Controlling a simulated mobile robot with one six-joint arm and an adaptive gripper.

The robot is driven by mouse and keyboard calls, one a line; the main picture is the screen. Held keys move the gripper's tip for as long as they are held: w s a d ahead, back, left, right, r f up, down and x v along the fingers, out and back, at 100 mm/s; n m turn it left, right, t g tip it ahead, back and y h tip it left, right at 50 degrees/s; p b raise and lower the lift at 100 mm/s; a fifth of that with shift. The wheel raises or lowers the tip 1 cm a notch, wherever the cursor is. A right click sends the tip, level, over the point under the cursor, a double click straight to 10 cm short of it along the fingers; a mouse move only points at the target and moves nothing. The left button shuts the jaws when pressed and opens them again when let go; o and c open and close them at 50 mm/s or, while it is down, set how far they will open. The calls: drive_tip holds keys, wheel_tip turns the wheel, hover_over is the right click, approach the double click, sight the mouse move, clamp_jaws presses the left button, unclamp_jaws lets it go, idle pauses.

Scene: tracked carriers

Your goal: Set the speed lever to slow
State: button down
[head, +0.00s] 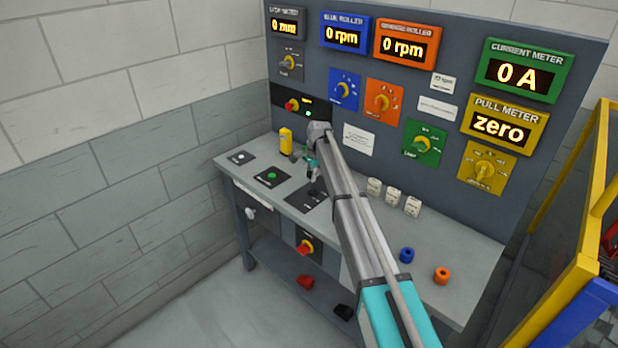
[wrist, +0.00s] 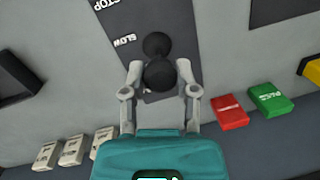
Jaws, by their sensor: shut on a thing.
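The speed lever has a black round knob (wrist: 160,76) and a second dark rounded part just above it in the wrist view. It stands on a dark plate (wrist: 128,18) lettered STOP at the top and SLOW lower down. The knob is just below and to the right of the SLOW lettering. Another pale marking below is mostly hidden. My gripper (wrist: 160,70) is shut on the knob, one finger on each side. In the head view my gripper (head: 316,182) is over the bench at the lever's dark plate (head: 296,200), and my arm hides part of it.
Red (wrist: 229,112) and green (wrist: 269,99) blocks lie right of the lever; several white labelled blocks (wrist: 71,150) lie left. The panel (head: 330,100) of dials rises behind.

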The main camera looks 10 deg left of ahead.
drive_tip(key=shift+c, duration=2)
unclamp_jaws()
